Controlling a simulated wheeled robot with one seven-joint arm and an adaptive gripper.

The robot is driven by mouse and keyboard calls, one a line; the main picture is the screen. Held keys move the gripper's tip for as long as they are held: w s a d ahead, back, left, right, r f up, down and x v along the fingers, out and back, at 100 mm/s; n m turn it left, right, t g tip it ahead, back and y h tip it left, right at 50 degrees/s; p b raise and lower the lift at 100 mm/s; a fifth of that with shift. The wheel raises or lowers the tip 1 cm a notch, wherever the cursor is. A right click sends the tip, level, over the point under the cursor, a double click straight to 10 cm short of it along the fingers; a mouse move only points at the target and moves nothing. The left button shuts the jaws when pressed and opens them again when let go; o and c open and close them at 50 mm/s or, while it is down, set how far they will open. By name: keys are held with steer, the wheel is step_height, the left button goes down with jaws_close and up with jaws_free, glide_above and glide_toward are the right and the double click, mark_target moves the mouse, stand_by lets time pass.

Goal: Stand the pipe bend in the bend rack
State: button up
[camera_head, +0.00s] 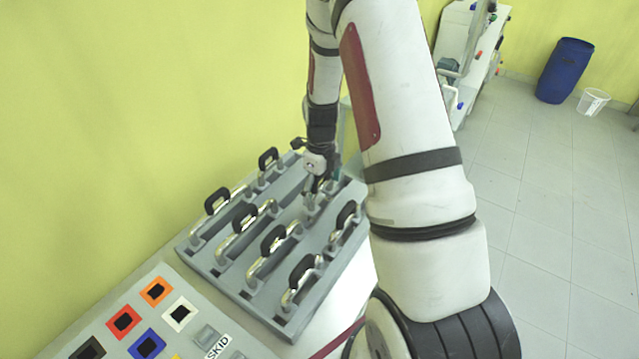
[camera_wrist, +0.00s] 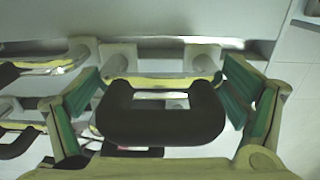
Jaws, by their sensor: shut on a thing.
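The pipe bend (camera_wrist: 160,125) is a bright metal tube with a thick black U-shaped middle, seen in the wrist view. My gripper (camera_wrist: 162,84) is shut on it, with green-padded fingers at its two sides. In the head view my gripper (camera_head: 317,186) is low over the far right part of the bend rack, and the held bend is mostly hidden there. The grey bend rack (camera_head: 214,266) has long rails and round posts. In the wrist view the tube's ends lie close to two rack posts (camera_wrist: 201,57); I cannot tell whether they are seated.
Several other bends, such as this one (camera_head: 300,275), stand in the rack around my gripper. A panel with coloured squares (camera_head: 123,322) is in front at left. A yellow wall (camera_head: 130,110) runs behind. A blue barrel (camera_head: 565,70) and open floor lie right.

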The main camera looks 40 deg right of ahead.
steer(key=shift+f+b, duration=0.65)
steer(key=shift+f, duration=1.1)
steer(key=shift+f, duration=0.3)
steer(key=o, duration=1)
steer(key=shift+r+p, duration=1)
steer(key=shift+r, duration=3.55)
